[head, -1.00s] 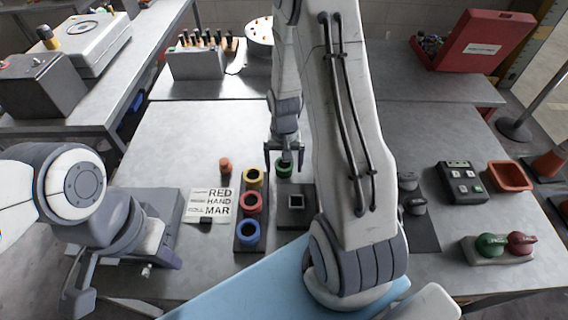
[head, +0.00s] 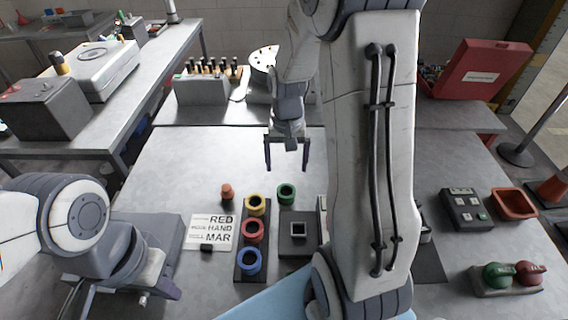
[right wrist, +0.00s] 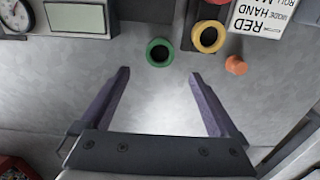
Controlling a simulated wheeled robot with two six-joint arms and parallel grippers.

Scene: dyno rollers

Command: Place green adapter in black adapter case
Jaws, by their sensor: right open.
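The green adapter (head: 286,193), a ring with a dark centre, sits on the grey table beside the yellow ring. It also shows in the right wrist view (right wrist: 160,52), beyond my fingertips and touching neither. A narrow black case (head: 240,272) holds a yellow, a red and a blue ring in a row; the green adapter is outside it, to the right of its far end. My right gripper (head: 287,169) is open and empty, above and behind the green adapter. My left gripper (head: 72,300) is at the lower left edge, partly cut off; its jaws are unclear.
A dark block with a square socket (head: 298,252) stands right of the case. An orange peg (head: 227,192) and a white lettered card (head: 211,232) lie to its left. A button box (head: 466,209) and red tray (head: 514,204) are at right. The table behind the rings is clear.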

